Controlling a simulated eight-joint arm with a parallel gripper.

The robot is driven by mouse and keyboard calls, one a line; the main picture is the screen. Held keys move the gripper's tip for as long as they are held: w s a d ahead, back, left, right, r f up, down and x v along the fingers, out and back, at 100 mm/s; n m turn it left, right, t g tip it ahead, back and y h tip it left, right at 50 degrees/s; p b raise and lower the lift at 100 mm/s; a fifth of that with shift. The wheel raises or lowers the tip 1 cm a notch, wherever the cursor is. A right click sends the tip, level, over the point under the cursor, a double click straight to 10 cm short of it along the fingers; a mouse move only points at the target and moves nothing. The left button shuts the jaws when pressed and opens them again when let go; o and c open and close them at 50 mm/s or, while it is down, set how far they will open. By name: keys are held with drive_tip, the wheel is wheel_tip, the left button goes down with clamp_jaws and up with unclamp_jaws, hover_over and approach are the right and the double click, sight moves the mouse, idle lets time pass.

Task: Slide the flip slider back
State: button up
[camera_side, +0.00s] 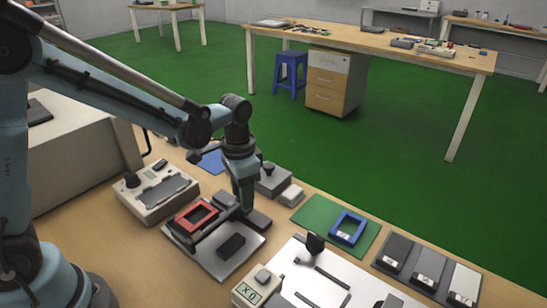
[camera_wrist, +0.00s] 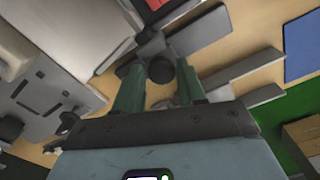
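The test fixture (camera_side: 219,262) is a light plate on the bench, carrying a red frame (camera_side: 197,217), a black block (camera_side: 231,245) and dark grey blocks at its far end. My gripper (camera_side: 244,203) points down at that far end, behind the red frame. In the wrist view its two green fingers (camera_wrist: 159,72) are apart, with a round black knob (camera_wrist: 160,70) showing between their tips. I cannot tell whether the fingers touch the knob. Which part is the flip slider is not clear; the fingers and grey blocks hide part of the fixture in the side view.
A grey box with a black knob (camera_side: 272,180) stands close behind my gripper. A beige device (camera_side: 157,192) is to the left. A green mat with a blue frame (camera_side: 348,228) and a white plate with a black knob (camera_side: 335,279) lie to the right.

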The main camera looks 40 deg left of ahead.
sight(258, 217)
drive_tip(key=shift+w+a, duration=0.1)
drive_tip(key=shift+a, duration=0.15)
clamp_jaws()
drive_tip(key=shift+d, duration=2.3)
drive_tip(key=o, duration=0.5)
unclamp_jaws()
drive_tip(key=shift+o, duration=0.2)
wheel_tip(258, 217, up, 12)
drive_tip(key=shift+a+r, duration=0.1)
